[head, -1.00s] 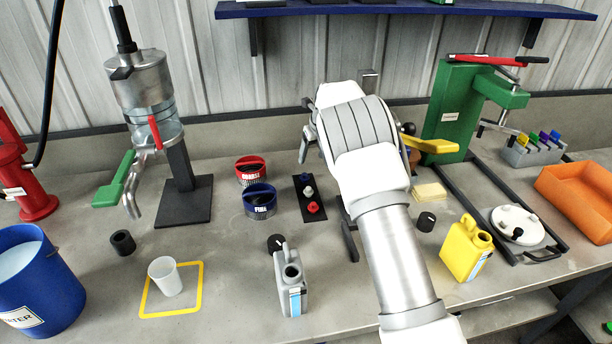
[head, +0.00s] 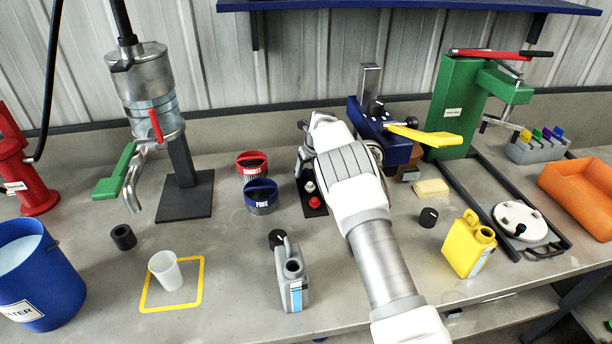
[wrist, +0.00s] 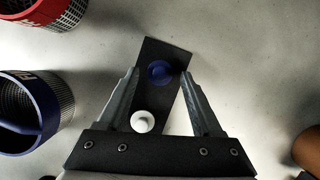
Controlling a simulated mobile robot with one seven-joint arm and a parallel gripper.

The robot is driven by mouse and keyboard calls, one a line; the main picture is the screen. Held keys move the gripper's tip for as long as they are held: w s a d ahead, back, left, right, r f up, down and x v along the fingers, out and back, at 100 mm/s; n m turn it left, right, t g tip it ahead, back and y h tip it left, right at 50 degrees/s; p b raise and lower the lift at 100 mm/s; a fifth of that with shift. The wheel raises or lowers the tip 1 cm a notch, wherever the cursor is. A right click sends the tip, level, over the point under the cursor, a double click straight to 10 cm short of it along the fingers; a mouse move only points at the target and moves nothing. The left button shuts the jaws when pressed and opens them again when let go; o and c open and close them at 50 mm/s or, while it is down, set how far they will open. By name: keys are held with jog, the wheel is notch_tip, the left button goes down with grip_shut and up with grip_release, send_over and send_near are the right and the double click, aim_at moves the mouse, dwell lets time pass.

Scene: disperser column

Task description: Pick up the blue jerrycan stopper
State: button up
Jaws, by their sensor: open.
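The blue stopper (wrist: 160,72) lies on a narrow black mat (wrist: 178,50) in the wrist view, near the mat's far end. My gripper (wrist: 160,76) is open above the mat, one finger to each side of the blue stopper, with gaps left and right. I cannot tell the height left between fingertips and stopper. In the head view my gripper (head: 304,152) hangs over the back of the mat and hides the blue stopper. A white stopper (wrist: 142,122) sits nearer the gripper's palm. A red stopper (head: 315,203) is on the mat's front end.
The red COARSE basket (head: 252,164) and blue FINE basket (head: 261,197) stand just left of the mat. A grey jerrycan (head: 291,279) stands in front, a yellow one (head: 468,246) at right. A blue device with a yellow lever (head: 425,136) stands behind right.

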aim_at(308, 175)
jog(key=shift+w+f, duration=0.1)
jog(key=shift+f, duration=0.1)
jog(key=shift+c, duration=0.2)
grip_shut()
jog(key=shift+r, duration=0.1)
notch_tip(308, 175, up, 10)
jog(key=p, duration=0.1)
dwell(0.4)
